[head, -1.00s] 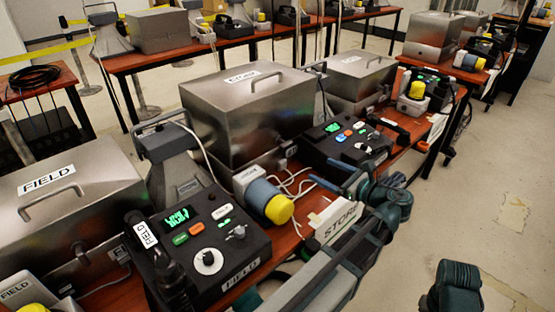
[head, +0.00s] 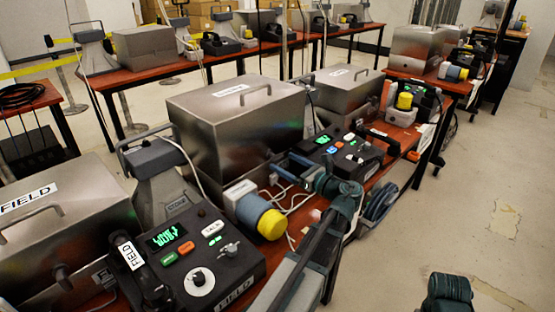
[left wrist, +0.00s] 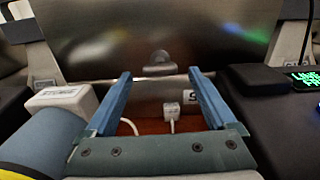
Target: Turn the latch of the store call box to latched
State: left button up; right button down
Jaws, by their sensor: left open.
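The store call box is a steel box (head: 235,115) with a sloped lid, a handle and a white label, left of centre in the head view. In the left wrist view its steel front (left wrist: 110,35) fills the top. A small rounded metal latch (left wrist: 159,66) sits at the lid's lower edge, ahead of and between my fingers; its exact setting is hard to tell. My left gripper (head: 285,168) is open and empty in front of the box. Its two blue fingers (left wrist: 160,92) show apart in the left wrist view.
A yellow-capped grey cylinder (head: 262,216) and white cables lie close to the left gripper. Black consoles (head: 205,262) stand on either side. A steel FIELD box (head: 70,225) is at the left. Free floor (head: 480,200) lies to the right.

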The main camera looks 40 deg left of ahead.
aim_at(280, 160)
pick_arm(q)
jog(key=shift+w+a, duration=0.2)
jog(key=shift+a, duration=1.8)
jog(key=c, duration=1.4)
